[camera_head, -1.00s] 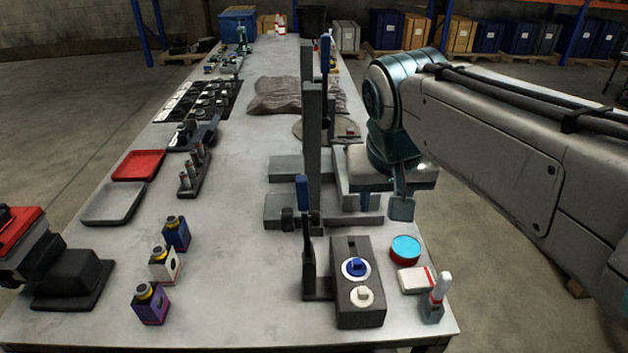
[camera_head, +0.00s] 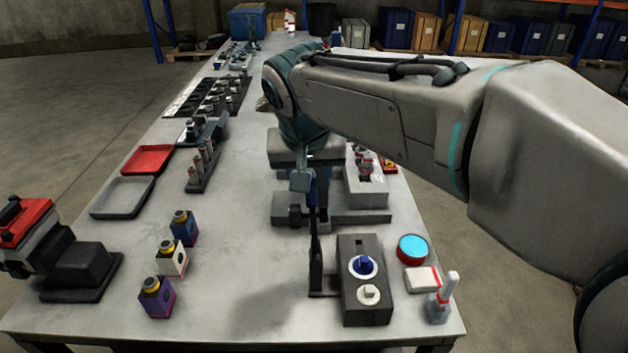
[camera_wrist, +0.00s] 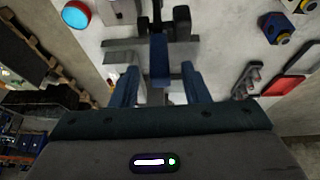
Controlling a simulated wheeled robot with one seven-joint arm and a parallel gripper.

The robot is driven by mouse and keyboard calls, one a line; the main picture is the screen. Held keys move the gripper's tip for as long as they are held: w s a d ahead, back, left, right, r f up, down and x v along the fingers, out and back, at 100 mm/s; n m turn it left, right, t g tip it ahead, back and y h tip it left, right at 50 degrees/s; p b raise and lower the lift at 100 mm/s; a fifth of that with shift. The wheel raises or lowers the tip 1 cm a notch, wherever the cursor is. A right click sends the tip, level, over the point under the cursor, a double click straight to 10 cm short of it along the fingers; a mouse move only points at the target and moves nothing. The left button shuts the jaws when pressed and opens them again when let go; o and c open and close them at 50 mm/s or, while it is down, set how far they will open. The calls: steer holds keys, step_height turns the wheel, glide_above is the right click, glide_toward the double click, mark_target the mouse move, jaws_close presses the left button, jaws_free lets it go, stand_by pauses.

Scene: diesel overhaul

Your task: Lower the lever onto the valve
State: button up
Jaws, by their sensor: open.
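The lever is a thin upright black bar (camera_head: 316,248) with a blue handle (camera_head: 314,190) at its top. It stands on a dark base just left of a grey block (camera_head: 349,312). On the block sit a blue-topped piece (camera_head: 363,264) and a white-topped piece (camera_head: 369,293); I cannot tell which one is the valve. My gripper (camera_head: 303,181) is at the handle, pointing down. In the wrist view the blue handle (camera_wrist: 159,55) shows between my open fingers (camera_wrist: 160,86), with a gap on both sides.
A round blue-topped tin (camera_head: 411,247) and a white box (camera_head: 421,279) lie right of the block. Purple, white and blue bottles (camera_head: 171,260) stand at left. A red tray (camera_head: 147,159) and a grey tray (camera_head: 122,199) lie further back. The table's middle is clear.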

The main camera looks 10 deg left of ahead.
mark_target(313, 187)
steer(key=shift+x, duration=2.25)
steer(key=shift+c, duration=0.3)
jaws_close()
steer(key=shift+d, duration=0.15)
